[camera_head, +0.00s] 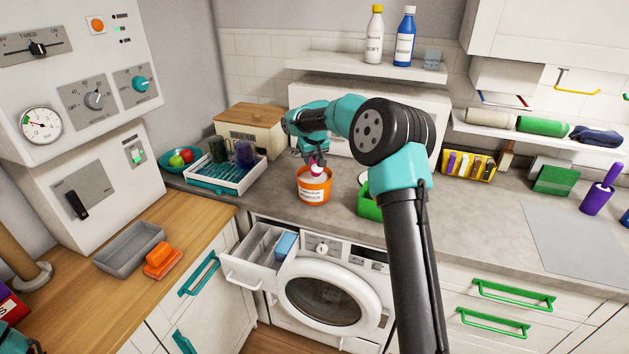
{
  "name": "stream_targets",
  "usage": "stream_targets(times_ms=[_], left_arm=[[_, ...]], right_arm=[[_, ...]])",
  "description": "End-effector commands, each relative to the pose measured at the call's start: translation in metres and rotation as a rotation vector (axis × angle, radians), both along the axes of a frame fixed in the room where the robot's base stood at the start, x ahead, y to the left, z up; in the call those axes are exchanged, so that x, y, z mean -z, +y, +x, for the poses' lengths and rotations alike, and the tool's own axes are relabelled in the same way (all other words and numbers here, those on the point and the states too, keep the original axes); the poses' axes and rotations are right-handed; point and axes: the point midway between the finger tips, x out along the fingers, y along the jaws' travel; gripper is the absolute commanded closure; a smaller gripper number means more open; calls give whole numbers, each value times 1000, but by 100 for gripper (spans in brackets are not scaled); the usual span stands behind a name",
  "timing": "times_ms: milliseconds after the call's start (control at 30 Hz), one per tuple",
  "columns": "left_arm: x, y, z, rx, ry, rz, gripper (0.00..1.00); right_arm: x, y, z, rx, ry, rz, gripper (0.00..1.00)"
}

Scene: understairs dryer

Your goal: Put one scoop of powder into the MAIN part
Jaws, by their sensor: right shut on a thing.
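An orange tub (314,190) with a white label stands on the grey counter above the washing machine. My right gripper (316,160) points down over the tub's mouth, shut on a pink scoop (317,170). The scoop's lower part is at or inside the rim; its bowl and any powder in it are hidden. The washing machine's detergent drawer (250,268) is pulled out below and left of the tub. It has light grey compartments and a blue part (287,246) at its right. Compartment labels are too small to read. My left gripper's fingers do not show.
A green box (369,207) stands just right of the tub, partly behind my right arm. A dish rack (215,175) with dark cups is left. A wooden bread box (250,128) stands behind.

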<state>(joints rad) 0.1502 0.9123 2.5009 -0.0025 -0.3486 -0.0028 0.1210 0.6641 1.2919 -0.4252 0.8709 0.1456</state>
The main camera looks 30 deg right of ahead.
Motion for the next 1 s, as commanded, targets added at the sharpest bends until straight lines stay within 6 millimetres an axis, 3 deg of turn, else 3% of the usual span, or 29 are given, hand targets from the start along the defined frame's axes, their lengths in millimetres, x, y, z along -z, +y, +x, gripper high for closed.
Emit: stream_targets(times_ms=[1000], left_arm=[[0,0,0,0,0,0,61]], right_arm=[[-56,0,0,0,-1,0,100]])
